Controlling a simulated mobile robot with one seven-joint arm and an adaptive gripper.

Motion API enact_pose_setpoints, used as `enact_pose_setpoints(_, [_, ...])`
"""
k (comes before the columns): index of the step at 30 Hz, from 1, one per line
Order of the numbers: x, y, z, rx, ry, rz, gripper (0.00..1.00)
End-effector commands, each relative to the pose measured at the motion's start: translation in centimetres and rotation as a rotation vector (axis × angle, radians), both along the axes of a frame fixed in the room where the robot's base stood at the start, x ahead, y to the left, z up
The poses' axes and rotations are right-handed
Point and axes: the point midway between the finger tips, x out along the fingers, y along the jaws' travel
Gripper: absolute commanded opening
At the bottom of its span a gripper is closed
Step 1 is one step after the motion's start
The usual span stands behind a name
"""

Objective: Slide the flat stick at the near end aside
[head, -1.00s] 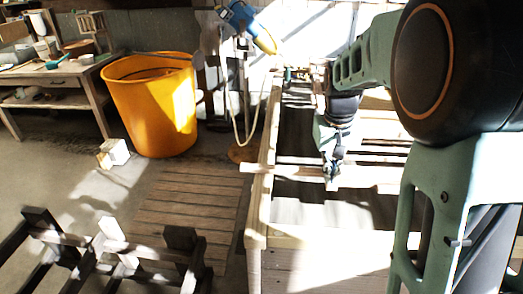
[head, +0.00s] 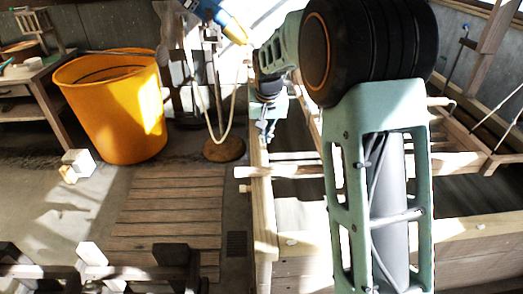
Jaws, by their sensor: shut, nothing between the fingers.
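A pale flat stick (head: 285,171) lies across the near part of the wooden frame (head: 262,215). Its left end sticks out past the frame's left rail, and its right part is hidden behind my arm. Another thin slat (head: 292,156) lies across just beyond it. My gripper (head: 267,132) is shut and empty, pointing down over the left rail, farther off than the flat stick. It looks apart from the stick; its exact height above the rail I cannot tell.
A yellow tub (head: 115,110) and a workbench (head: 28,95) stand to the left. A blue and yellow hanging tool (head: 220,18) with a looped hose is close beyond my gripper. Slatted boards (head: 170,215) lie on the floor.

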Motion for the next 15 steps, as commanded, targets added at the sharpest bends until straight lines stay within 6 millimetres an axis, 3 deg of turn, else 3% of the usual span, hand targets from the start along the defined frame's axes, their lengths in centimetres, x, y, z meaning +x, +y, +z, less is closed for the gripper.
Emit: enact_pose_setpoints(15, [3.1, 0.0, -9.5, -0.001, 0.005, 0.001, 0.00])
